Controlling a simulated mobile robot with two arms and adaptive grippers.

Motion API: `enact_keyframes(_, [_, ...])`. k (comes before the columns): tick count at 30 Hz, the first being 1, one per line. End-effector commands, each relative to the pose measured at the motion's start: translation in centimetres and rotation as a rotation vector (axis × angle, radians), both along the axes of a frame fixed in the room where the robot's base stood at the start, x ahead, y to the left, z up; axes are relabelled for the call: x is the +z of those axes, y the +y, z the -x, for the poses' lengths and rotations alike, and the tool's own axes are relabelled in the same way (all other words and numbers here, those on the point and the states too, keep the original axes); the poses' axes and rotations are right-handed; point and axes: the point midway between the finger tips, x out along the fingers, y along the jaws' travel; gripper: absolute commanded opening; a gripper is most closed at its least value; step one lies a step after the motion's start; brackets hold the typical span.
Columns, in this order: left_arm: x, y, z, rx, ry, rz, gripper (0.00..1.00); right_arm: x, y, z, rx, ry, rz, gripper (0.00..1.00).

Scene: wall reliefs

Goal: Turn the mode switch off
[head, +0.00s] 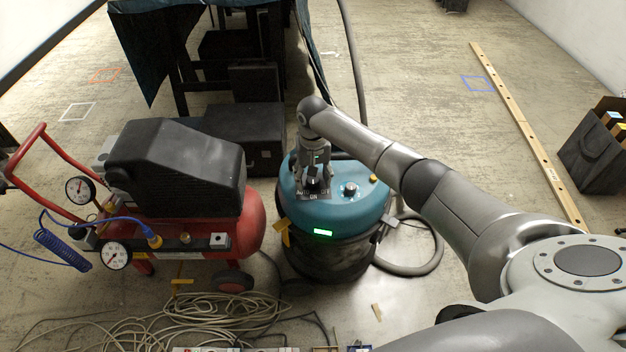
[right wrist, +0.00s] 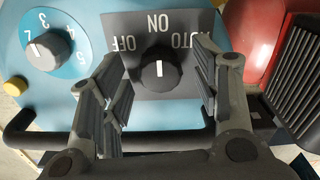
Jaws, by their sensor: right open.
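The mode switch is a black knob (right wrist: 158,74) on a dark plate marked AUTO, ON and OFF. Its white mark points toward ON in the right wrist view. The plate sits on the teal lid of a vacuum (head: 325,212). My right gripper (head: 313,183) is over the switch, pointing down, and hides much of it in the head view. In the right wrist view its open fingers (right wrist: 163,88) stand on both sides of the knob, with visible gaps; I cannot tell their height above the plate. My left gripper is not in view.
A numbered dial (right wrist: 47,48) sits beside the switch plate. A green light (head: 325,232) glows on the vacuum's front. A red and black compressor (head: 180,180) stands close on the left. Loose cables (head: 190,320) and a hose (head: 425,265) lie on the floor.

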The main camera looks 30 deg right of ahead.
Motion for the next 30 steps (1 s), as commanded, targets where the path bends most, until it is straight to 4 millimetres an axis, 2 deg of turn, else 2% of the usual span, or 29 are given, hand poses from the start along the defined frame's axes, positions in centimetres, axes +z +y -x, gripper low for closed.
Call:
enact_keyframes(11, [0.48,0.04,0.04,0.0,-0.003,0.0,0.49,-0.4,-0.01,0.03,0.0,0.001,0.0,0.57])
enact_keyframes(21, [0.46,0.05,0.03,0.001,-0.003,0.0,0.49,-0.39,-0.02,0.03,0.0,0.001,0.0,0.13])
enact_keyframes(29, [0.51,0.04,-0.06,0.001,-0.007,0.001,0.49,-0.31,-0.03,0.04,0.017,0.001,0.0,0.11])
enact_keyframes(30, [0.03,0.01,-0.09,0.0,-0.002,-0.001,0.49,-0.29,-0.03,0.05,0.025,0.002,-0.001,0.11])
